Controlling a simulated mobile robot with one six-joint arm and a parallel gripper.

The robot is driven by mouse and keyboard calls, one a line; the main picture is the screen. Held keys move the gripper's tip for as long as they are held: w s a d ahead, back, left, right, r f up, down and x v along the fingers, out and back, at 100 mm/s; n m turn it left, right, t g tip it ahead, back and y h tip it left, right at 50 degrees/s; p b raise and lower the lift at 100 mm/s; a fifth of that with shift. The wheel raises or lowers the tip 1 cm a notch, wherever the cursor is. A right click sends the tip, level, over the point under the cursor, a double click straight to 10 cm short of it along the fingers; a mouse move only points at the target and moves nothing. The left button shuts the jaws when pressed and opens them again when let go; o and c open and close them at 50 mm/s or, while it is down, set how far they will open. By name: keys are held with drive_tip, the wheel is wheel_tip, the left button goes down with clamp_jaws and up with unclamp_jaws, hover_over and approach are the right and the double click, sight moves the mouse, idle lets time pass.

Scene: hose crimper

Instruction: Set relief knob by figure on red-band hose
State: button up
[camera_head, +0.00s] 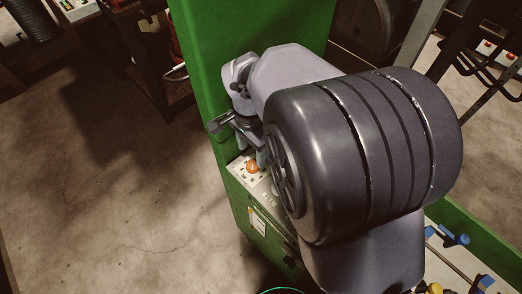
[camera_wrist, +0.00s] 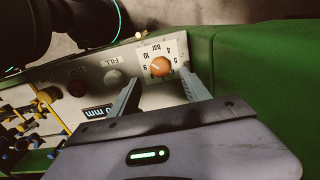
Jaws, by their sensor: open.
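The orange relief knob (camera_wrist: 161,64) sits on a pale panel in the wrist view, inside a printed bar scale that appears upside down or turned. I cannot read which figure the knob points to. It also shows in the head view (camera_head: 252,167). My gripper (camera_wrist: 162,76) is open, with one finger on each side of the knob's near side. The fingers look apart from the knob, and no contact shows. In the head view my gripper (camera_head: 258,157) is partly hidden by my arm. I can make out no red-band hose or figure on it.
The panel (camera_wrist: 88,73) also carries a FILL label, a dark red light (camera_wrist: 77,88), a grey button (camera_wrist: 114,79) and a mm display (camera_wrist: 96,112). Yellow and blue fittings (camera_wrist: 35,125) crowd its left end. The green machine body (camera_head: 205,75) stands close around. Open floor (camera_head: 110,200) lies left.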

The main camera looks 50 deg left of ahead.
sight(253, 164)
wheel_tip(253, 164, down, 6)
drive_tip(key=shift+f+b, duration=0.1)
drive_tip(key=shift+b, duration=0.45)
clamp_jaws()
